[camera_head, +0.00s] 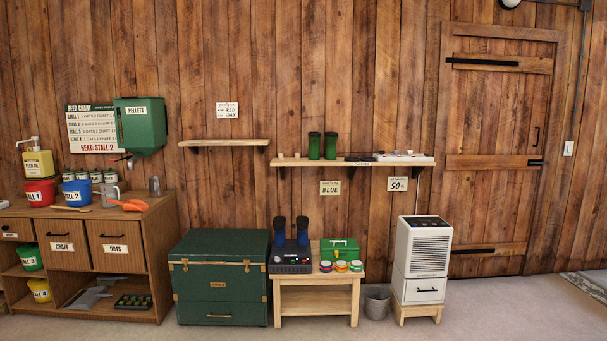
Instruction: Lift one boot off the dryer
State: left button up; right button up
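Two dark blue boots stand side by side on the black boot dryer, a left one (279,230) and a right one (302,230). The dryer (290,268) sits on the left part of a low wooden bench (316,282). Another pair of boots, green (322,146), stands on the long wall shelf above. Neither of my grippers is in view.
A green trunk (219,290) stands left of the bench. On the bench are a green box (339,248) and several small round tins (341,267). A grey bucket (377,303) and a white dehumidifier (424,246) stand to the right. The floor in front looks clear.

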aim_at(279, 222)
jog(key=i+z, duration=0.3)
jog(key=i, duration=2.05)
jog(key=l, duration=0.05)
